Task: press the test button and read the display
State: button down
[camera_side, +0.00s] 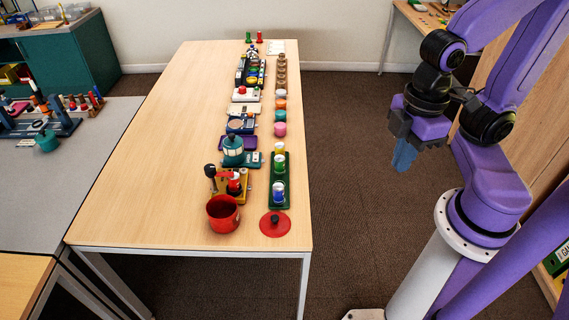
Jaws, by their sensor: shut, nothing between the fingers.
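My gripper (404,158) has blue fingers that are shut with nothing between them. It points down over the floor, right of the long wooden table and clear of everything on it. A white box with a red button-like top (243,91) sits in the left row on the table. It may be the test button, but it is too small to be sure. I cannot make out a display; small flat devices in that row, such as the blue one (240,127), show no readable face.
On the wooden table (145,170), two rows of objects run lengthwise. The table's left half is bare. A grey table (85,185) adjoins it on the left.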

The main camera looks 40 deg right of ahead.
jog(key=w+a+f+t+y, duration=0.1)
jog(key=w+a+f+t, duration=0.1)
jog(key=w+a, duration=0.6)
jog(key=n+t+y, duration=0.2)
jog(key=t+y, duration=0.1)
jog(key=t, duration=0.3)
send_over(246, 171)
notch_tip(246, 171, down, 16)
jog(key=shift+r, duration=0.25)
jog(key=shift+f, duration=0.1)
jog(key=shift+f, duration=4.3)
jog(key=shift+f, duration=0.15)
jog(key=shift+f, duration=0.3)
